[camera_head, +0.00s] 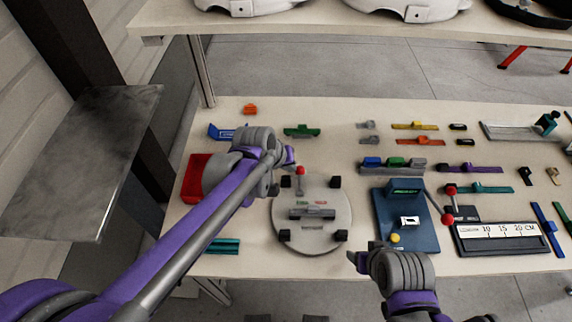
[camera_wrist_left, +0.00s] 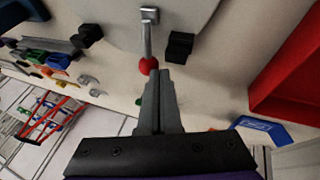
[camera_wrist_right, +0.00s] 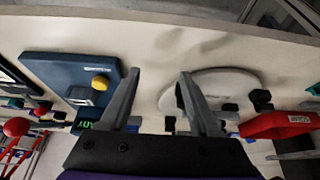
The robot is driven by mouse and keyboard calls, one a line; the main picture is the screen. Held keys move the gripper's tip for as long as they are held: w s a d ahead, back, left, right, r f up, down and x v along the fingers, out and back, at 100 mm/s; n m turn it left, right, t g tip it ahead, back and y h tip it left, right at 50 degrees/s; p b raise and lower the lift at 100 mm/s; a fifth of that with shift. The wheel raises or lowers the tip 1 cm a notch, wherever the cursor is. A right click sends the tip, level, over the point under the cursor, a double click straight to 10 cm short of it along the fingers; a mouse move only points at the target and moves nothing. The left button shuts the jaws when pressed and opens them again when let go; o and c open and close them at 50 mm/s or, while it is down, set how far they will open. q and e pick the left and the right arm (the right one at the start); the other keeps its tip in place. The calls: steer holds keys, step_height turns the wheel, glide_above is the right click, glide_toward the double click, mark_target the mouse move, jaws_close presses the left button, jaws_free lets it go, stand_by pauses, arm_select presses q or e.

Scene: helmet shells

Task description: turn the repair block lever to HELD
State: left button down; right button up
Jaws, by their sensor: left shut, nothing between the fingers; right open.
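A round grey plate (camera_head: 318,238) lies on the bench with black blocks around its rim and small green and red labels too small to read. A lever with a red ball knob (camera_head: 300,171) stands at its far edge. The knob (camera_wrist_left: 146,65) and its metal shaft (camera_wrist_left: 148,38) also show in the left wrist view. My left gripper (camera_head: 290,158) is shut and empty, its tips right at the knob; I cannot tell whether they touch. My right gripper (camera_head: 364,252) is open and empty near the bench's front edge, right of the plate; its spread fingers show in the right wrist view (camera_wrist_right: 160,92).
A blue block (camera_head: 415,240) with a yellow button and a second red-knobbed lever (camera_head: 447,218) stand to the right. A red bin (camera_head: 193,180) is left, partly behind my left arm. Several small coloured parts lie across the back. A shelf with white helmet shells (camera_head: 400,8) hangs behind.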

mark_target(300, 169)
arm_select(q)
steer(key=shift+w+d+m+g+h, duration=0.15)
steer(key=shift+d+m+g+h, duration=0.1)
steer(key=shift+m, duration=0.4)
steer(key=shift+w+d+m+g+h, duration=0.1)
steer(key=shift+d+m+g+h, duration=0.15)
steer(key=shift+m, duration=0.4)
steer(key=shift+w+d+m, duration=0.1)
steer(key=shift+d+m, duration=0.15)
steer(key=shift+m, duration=0.25)
steer(key=m+g, duration=0.1)
steer(key=d+m+g+h, duration=0.1)
steer(key=m, duration=0.1)
steer(key=shift+w+d, duration=0.15)
steer(key=shift+d, duration=0.05)
arm_select(e)
steer(key=shift+r, duration=0.1)
arm_select(q)
steer(key=m, duration=0.1)
steer(key=d+m+g, duration=0.1)
steer(key=m, duration=0.1)
steer(key=d+m+g, duration=0.1)
steer(key=m, duration=0.1)
steer(key=shift+s+d, duration=0.15)
steer(key=shift+s, duration=0.15)
arm_select(e)
steer(key=shift+r, duration=0.1)
arm_select(q)
steer(key=shift+s+d, duration=0.1)
steer(key=shift+d, duration=0.2)
